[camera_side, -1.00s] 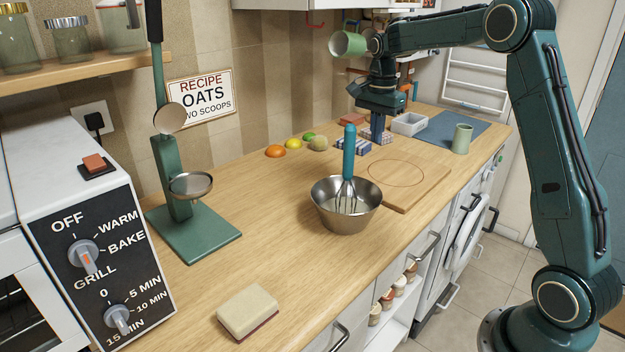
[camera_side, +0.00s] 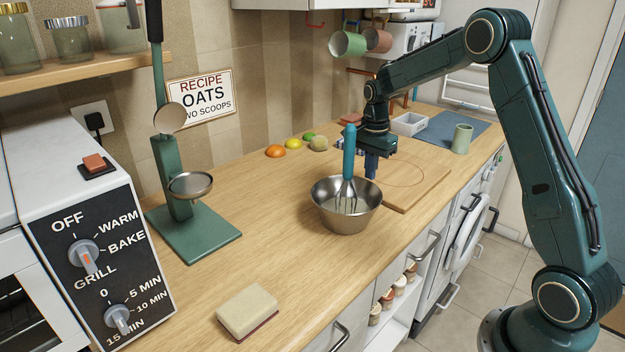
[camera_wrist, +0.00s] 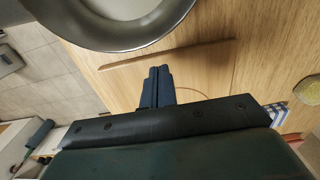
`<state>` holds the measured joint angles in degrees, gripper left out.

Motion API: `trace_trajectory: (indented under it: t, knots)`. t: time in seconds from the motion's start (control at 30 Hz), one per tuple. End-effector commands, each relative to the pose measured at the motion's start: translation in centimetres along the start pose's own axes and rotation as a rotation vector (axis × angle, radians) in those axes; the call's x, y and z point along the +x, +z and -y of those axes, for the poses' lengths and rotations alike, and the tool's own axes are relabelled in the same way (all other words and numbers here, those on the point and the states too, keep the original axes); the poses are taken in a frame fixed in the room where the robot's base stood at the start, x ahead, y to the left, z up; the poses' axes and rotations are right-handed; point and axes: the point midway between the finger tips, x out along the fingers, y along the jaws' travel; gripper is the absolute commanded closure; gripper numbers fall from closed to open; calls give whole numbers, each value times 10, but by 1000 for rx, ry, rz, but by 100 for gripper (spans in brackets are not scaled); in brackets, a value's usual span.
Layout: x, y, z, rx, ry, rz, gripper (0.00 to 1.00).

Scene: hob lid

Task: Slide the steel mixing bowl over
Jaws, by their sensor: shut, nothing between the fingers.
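The steel mixing bowl (camera_side: 345,215) stands upright on the wooden counter, with a blue-handled whisk (camera_side: 348,155) leaning in it. Its rim (camera_wrist: 150,38) fills the top of the wrist view. My gripper (camera_side: 371,176) is shut and empty, fingers pointing down just behind the bowl's right side, over the left end of the round-marked wooden board (camera_side: 415,180). In the wrist view my shut fingers (camera_wrist: 158,72) show a gap to the bowl's rim, so they look apart from it. The fingertips' exact height above the board cannot be told.
A green kitchen scale (camera_side: 192,240) stands left on the counter, and a sponge (camera_side: 247,311) lies near the front edge. Several fruits (camera_side: 293,144) lie along the wall. The counter between scale, sponge and bowl is clear. A green cup (camera_side: 462,139) stands far right.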

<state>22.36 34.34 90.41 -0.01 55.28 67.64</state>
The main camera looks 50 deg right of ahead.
Motion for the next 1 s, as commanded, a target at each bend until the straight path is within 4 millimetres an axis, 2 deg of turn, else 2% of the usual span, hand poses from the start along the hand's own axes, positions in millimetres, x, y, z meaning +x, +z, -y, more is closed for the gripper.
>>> trace_trajectory:
  t: [0.1,0.3,0.77,0.87,1.0]
  knots:
    - [-1,15,0,-2,0,0,100]
    - [-1,27,0,0,0,0,100]
    - [-1,31,0,-1,0,0,100]
    - [-1,38,0,-3,-1,0,100]
    - [-2,60,0,-5,0,0,100]
